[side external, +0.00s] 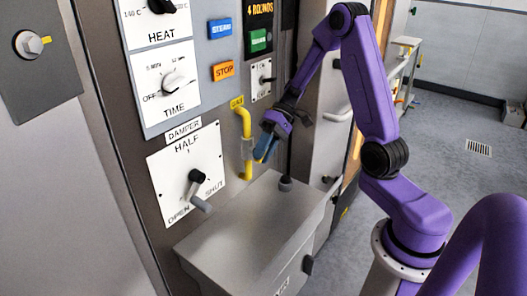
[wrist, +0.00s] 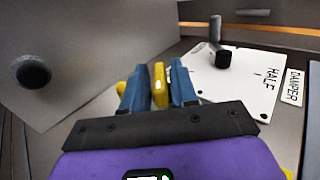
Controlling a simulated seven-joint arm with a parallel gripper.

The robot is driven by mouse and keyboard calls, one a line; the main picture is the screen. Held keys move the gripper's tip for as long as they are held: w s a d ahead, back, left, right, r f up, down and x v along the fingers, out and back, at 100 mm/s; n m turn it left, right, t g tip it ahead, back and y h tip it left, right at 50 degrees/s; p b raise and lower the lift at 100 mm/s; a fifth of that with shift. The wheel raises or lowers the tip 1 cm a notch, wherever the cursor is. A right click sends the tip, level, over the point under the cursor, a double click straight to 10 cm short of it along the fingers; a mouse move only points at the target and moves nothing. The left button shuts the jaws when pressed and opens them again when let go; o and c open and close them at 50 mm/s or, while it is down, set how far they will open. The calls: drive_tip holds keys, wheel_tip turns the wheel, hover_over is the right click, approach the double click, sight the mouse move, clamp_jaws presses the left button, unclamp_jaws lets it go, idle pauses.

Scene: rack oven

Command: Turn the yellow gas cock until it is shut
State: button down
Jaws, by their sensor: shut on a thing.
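The yellow gas pipe (side external: 246,122) runs down the oven front, with a grey valve body (side external: 246,150) partway along it. My gripper (side external: 262,150) is at this valve, on its right side. In the wrist view, my two blue fingers (wrist: 160,86) stand on either side of the yellow cock handle (wrist: 160,92) and are shut on it. Part of the yellow pipe (wrist: 121,89) shows left of the fingers. In the side view the fingers mostly hide the handle, so its exact angle is hard to tell.
The damper plate (side external: 158,180) with its lever (side external: 197,190) is left of the pipe. A grey box (side external: 245,225) with a black knob (side external: 286,184) juts out below the gripper. Control panels with STEAM (side external: 221,28) and STOP (side external: 223,71) buttons are above.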

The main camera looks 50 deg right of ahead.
drive_tip(key=shift+w+d+f+y, duration=0.1)
drive_tip(key=shift+w+y, duration=0.05)
drive_tip(key=shift+y, duration=0.95)
drive_tip(key=c, duration=1.1)
unclamp_jaws()
drive_tip(key=shift+d, duration=0.2)
drive_tip(key=r, duration=0.2)
drive_tip(key=d+r, duration=0.1)
drive_tip(key=r, duration=0.2)
drive_tip(key=d+r, duration=0.1)
drive_tip(key=r, duration=0.2)
drive_tip(key=shift+r, duration=0.25)
